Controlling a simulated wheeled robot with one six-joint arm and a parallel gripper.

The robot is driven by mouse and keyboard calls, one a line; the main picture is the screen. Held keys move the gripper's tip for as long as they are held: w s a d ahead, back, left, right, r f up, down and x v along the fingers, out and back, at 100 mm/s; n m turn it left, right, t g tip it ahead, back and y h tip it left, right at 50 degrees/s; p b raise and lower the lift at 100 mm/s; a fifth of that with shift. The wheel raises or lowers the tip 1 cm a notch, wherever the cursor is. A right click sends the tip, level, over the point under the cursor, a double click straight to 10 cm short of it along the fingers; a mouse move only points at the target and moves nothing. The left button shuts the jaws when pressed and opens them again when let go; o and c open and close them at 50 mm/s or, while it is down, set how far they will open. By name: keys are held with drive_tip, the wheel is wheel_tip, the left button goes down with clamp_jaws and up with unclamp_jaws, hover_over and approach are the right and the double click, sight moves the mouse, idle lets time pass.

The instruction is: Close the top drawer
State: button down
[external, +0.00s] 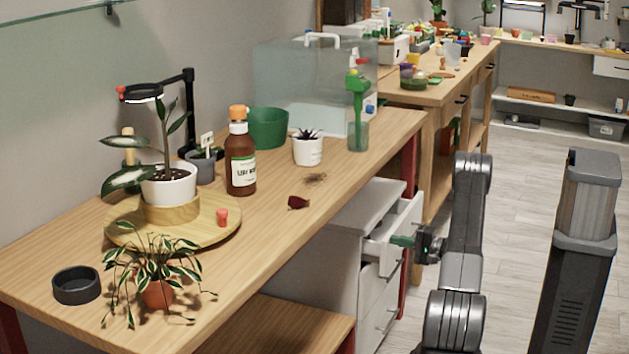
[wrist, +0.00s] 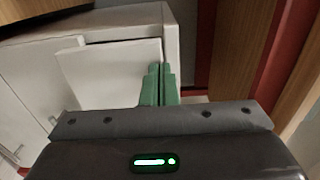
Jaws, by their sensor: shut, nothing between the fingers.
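The white drawer cabinet (external: 340,240) stands under the wooden workbench. Its top drawer (external: 407,212) is partly pulled out, with its front standing proud of the drawers below and part of its inside showing. In the wrist view the pale drawer front (wrist: 105,75) stands out from the cabinet body (wrist: 140,22). My gripper (external: 402,241) is shut and empty, its green fingers at the outer side of the drawer front. In the wrist view the closed fingertips (wrist: 160,70) overlap the right edge of the front. Whether they touch it I cannot tell.
Red table legs (external: 409,165) and wood panels (wrist: 235,50) flank the cabinet on the right. The workbench top (external: 340,165) holds plants, a brown bottle (external: 240,160) and a clear box (external: 300,85). The floor (external: 510,210) right of my arm is clear.

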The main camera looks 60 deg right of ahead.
drive_tip(key=w, duration=0.3)
